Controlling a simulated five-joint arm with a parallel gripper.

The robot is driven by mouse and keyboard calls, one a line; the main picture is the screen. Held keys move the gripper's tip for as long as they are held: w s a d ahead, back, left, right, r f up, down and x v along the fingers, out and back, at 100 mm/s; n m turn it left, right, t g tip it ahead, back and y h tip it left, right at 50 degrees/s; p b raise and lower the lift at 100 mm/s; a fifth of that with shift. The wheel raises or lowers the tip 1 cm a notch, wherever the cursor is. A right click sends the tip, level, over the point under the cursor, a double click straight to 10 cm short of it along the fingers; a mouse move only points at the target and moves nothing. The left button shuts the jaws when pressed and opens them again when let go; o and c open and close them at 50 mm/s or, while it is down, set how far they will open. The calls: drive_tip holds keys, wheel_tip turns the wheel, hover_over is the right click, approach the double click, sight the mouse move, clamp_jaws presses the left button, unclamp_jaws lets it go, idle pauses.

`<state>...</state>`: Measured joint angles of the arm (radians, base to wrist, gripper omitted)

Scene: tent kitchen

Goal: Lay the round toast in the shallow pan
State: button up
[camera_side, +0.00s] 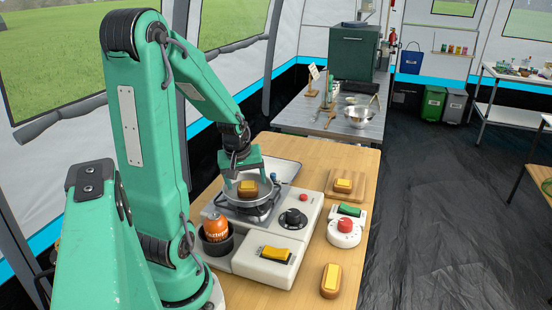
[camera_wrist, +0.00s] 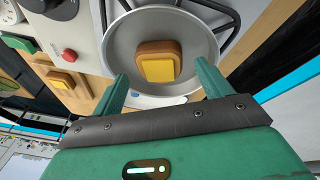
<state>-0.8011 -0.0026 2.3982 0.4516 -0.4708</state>
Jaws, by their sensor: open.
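A brown, rounded piece of toast with a yellow square on top (camera_side: 247,188) lies in the shallow pan (camera_side: 268,193). In the wrist view this toast (camera_wrist: 147,50) rests flat on the floor of the pan (camera_wrist: 118,42), apart from the rim. My gripper (camera_side: 248,176) is just above the pan. In the wrist view my gripper (camera_wrist: 160,85) is open, its fingers apart and empty, with the toast slightly beyond the fingertips. Nothing joins the fingers to the toast.
The pan sits on a white stove (camera_side: 290,232) with a black knob. A similar yellow-topped piece (camera_side: 343,185) lies on a wooden board; another (camera_side: 331,281) lies at the table's front. A white device with a red knob (camera_side: 345,227) stands right.

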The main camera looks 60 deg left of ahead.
drive_tip(key=v, duration=1)
drive_tip(key=shift+r, duration=0.3)
drive_tip(key=shift+d, duration=0.1)
drive_tip(key=d+r+m+t+h, duration=0.2)
drive_tip(key=d+m, duration=1.2)
drive_tip(key=d, duration=0.8)
drive_tip(key=shift+w+r+m+t, duration=0.3)
drive_tip(key=shift+w+r+t, duration=0.25)
drive_tip(key=shift+r, duration=0.4)
drive_tip(key=shift+s, duration=0.1)
